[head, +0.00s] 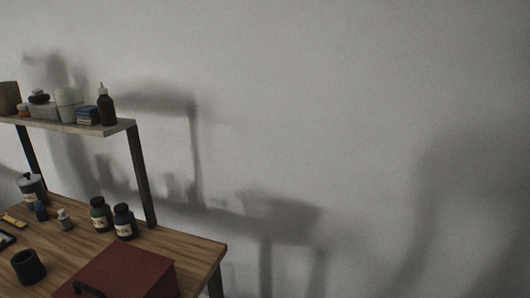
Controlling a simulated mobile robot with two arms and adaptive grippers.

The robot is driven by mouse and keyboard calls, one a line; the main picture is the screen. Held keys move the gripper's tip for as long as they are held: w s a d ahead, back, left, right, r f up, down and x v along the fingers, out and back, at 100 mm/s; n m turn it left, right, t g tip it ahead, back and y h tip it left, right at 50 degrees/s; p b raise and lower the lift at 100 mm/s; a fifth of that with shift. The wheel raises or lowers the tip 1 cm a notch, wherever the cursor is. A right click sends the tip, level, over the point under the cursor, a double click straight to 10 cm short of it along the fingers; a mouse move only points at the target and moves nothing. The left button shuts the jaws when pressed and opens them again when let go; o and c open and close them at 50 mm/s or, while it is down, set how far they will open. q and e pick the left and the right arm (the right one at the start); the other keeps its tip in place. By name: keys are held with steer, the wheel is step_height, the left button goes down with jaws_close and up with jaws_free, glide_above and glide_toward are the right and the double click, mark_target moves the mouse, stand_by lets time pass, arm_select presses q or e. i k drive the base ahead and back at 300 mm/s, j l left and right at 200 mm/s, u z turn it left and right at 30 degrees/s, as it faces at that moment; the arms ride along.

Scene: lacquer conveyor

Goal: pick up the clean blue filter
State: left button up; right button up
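I cannot make out a clean blue filter for certain in the head view. A small stack of blue flat pieces (88,116) lies on the raised shelf, beside a dark bottle with a pale tip (106,106). They are too small to identify. Neither of my grippers is in view.
The wooden table (203,248) ends at its right corner. The shelf (118,127) stands above. A bare grey wall (330,100) fills the right.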

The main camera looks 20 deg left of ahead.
mark_target(41, 212)
steer(key=j, duration=0.9)
steer(key=k+j, duration=0.15)
steer(key=j, duration=1.7)
steer(key=k, duration=0.05)
